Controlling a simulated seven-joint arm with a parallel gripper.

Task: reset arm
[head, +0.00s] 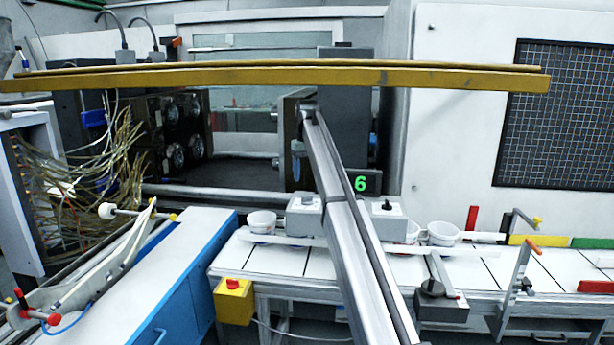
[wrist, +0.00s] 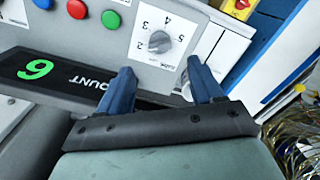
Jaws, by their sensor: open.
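My gripper (wrist: 160,75) shows in the wrist view with its two blue fingers spread apart and nothing between them. Beyond the fingertips is a grey control panel (wrist: 110,45) with a rotary dial (wrist: 160,42) marked with numbers. A black count display (wrist: 50,75) with a green 6 lies left of the fingers. Whether the fingertips touch the panel, I cannot tell. In the head view, a display with a green 6 (head: 361,184) stands beside a long grey rail (head: 345,225). I cannot clearly make out my gripper in the head view.
A yellow-brown beam (head: 270,80) spans the head view. White tubs (head: 443,233) stand on the white conveyor (head: 300,262). A yellow box with a red button (head: 234,300) is at its front. Loose yellowish tubes (head: 100,160) hang at left. Coloured buttons (wrist: 77,9) line the wrist view's panel.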

